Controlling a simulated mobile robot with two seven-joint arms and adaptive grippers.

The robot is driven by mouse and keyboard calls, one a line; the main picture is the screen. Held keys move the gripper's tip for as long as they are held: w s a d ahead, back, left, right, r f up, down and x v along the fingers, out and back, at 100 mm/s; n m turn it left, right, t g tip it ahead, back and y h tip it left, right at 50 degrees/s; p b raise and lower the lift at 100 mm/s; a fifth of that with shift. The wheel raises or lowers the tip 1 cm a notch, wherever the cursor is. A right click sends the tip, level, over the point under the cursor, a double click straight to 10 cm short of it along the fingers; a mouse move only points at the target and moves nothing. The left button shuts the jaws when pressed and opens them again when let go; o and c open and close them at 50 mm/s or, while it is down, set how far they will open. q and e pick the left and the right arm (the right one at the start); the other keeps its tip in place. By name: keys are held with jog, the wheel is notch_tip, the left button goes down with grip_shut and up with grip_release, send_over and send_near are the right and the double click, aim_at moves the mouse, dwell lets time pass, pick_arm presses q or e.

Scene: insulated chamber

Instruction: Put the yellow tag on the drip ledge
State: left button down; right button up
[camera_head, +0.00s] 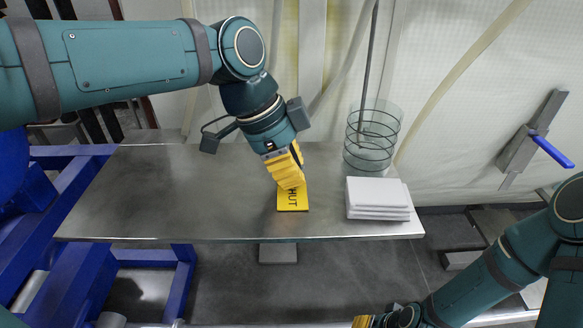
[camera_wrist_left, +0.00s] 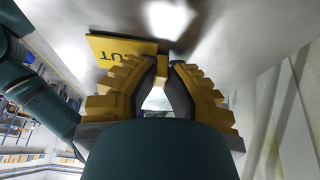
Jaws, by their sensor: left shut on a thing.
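The yellow tag (camera_head: 293,201) has dark letters, of which "HUT" shows. In the left wrist view the tag (camera_wrist_left: 115,47) extends left from the fingertips (camera_wrist_left: 163,66). I cannot tell whether the tag touches the steel. My right gripper (camera_head: 365,321) is cut off at the bottom edge.
A stack of white slabs (camera_head: 378,194) sits right of the tag. A wire basket (camera_head: 371,145) stands behind the slabs. The steel surface left of the tag is clear. A blue frame (camera_head: 75,205) is at the left, and a blue-handled lever (camera_head: 548,150) is on the right wall.

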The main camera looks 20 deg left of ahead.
pick_arm(q)
jog(key=shift+f, duration=0.15)
jog(key=c, duration=1.1)
grip_release()
jog(key=shift+r, duration=0.25)
jog(key=shift+a+r, duration=0.1)
jog(key=shift+r, duration=0.25)
jog(key=p+v, duration=0.1)
jog(key=v, duration=1)
jog(key=shift+r, duration=0.1)
